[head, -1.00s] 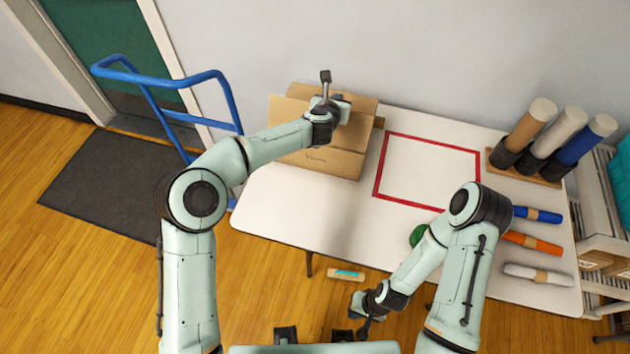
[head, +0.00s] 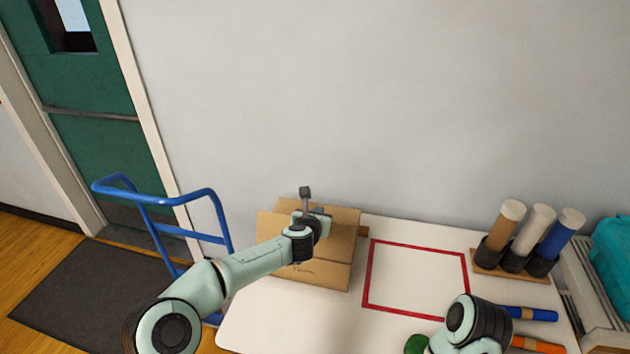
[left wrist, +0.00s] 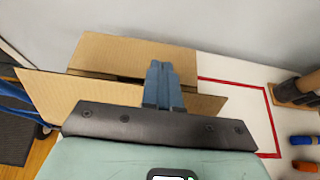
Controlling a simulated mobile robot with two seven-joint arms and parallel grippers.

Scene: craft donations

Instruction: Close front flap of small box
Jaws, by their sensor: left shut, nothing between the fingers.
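The small cardboard box (head: 325,272) stands on the white table, left of the red square. My left gripper (head: 306,192) is over the top of the box, with its fingers shut and empty. In the left wrist view the shut fingers (left wrist: 163,82) reach over the box, whose cardboard flaps (left wrist: 130,54) show beyond and to the left of them. My wrist hides part of the box top, and I cannot tell whether the fingers touch a flap. My right arm shows at the bottom right of the head view, but its gripper is out of the picture.
A red square outline (head: 366,279) marks empty table right of the box. Rolls in a rack (head: 515,270) stand at the back right, with blue (head: 532,314) and orange (head: 535,345) rolls lying in front. A blue cart handle (head: 160,199) is left of the table.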

